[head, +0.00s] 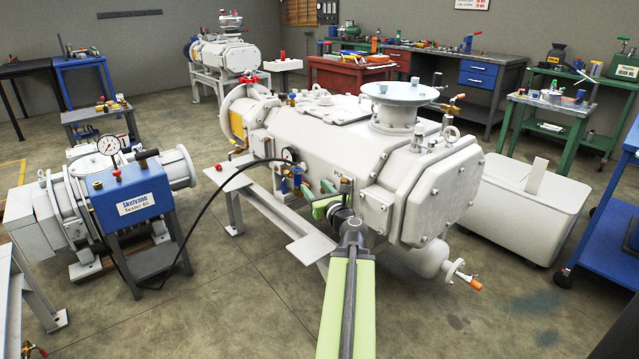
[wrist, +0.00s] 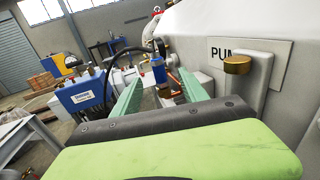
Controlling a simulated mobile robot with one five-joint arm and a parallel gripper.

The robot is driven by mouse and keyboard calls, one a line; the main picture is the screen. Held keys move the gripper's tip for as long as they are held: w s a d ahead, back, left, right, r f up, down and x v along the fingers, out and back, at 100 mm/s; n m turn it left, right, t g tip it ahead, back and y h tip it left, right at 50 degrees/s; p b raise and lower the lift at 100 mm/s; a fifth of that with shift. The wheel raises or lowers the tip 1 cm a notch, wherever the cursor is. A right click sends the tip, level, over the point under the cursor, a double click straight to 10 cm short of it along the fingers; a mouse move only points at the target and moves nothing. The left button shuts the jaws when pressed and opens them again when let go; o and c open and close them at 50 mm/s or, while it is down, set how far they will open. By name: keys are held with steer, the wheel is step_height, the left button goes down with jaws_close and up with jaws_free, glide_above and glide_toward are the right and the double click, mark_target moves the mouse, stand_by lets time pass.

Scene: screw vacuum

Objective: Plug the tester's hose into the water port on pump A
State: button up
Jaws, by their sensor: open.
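Pump A (head: 330,140) is the big white machine in the middle; its plate in the wrist view (wrist: 222,52) shows only "PUM". The blue tester (head: 138,205) stands at the left on a stand, also seen in the wrist view (wrist: 85,90).
A brass-capped white pipe (wrist: 238,65) stands close to the right of my gripper. The pump's white support frame (head: 270,210) lies below. A white bin (head: 525,210) and a blue cart (head: 612,245) stand at right.

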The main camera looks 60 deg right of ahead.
steer(key=shift+s+a, duration=0.1)
steer(key=shift+a, duration=0.45)
steer(key=shift+s, duration=0.1)
